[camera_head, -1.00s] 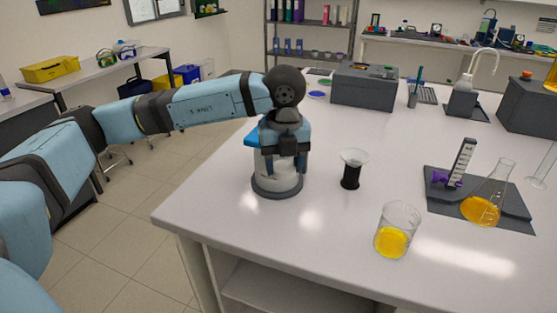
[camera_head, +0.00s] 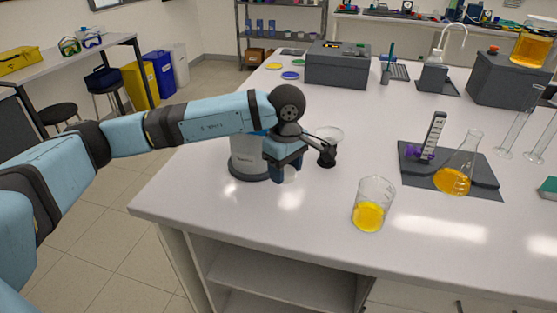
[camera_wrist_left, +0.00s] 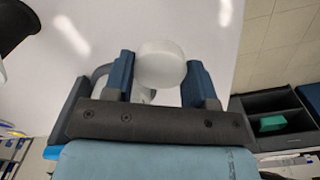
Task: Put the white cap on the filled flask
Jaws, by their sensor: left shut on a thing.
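My left gripper (camera_head: 288,168) is shut on the white cap (camera_wrist_left: 160,64). In the left wrist view the cap is a short white disc between two blue fingers. The filled flask (camera_head: 460,166) is a clear conical flask with orange liquid. It stands upright on a dark grey base to the right, well apart from the gripper, and no cap shows on its mouth. My right gripper is not in view.
A white cylindrical device (camera_head: 247,157) stands behind and left of the gripper. A black stand with a glass funnel (camera_head: 328,148) is just right of it. A beaker of orange liquid (camera_head: 371,205) stands between gripper and flask. A small upright scale (camera_head: 433,135) is beside the flask.

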